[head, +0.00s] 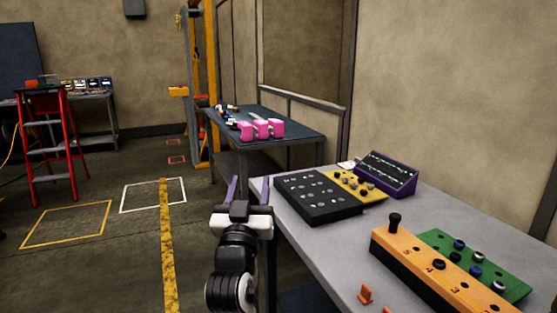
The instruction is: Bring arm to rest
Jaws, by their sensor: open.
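My gripper (248,190) is in the lower middle of the head view, at the end of my dark arm. Its two purple fingers stand apart with nothing between them. It is beside the left edge of the grey table (345,262), and the fingers point away from me. The arm's lower part runs out of the bottom of the picture. I cannot tell how far the gripper is from the table edge.
The table holds a black tray (312,200), a yellow board (352,186), a purple rack (388,174), an orange block (420,262) and a green board (470,262). Behind stands a table (290,133) with pink blocks (261,129). A red ladder (48,150) is left; floor between is clear.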

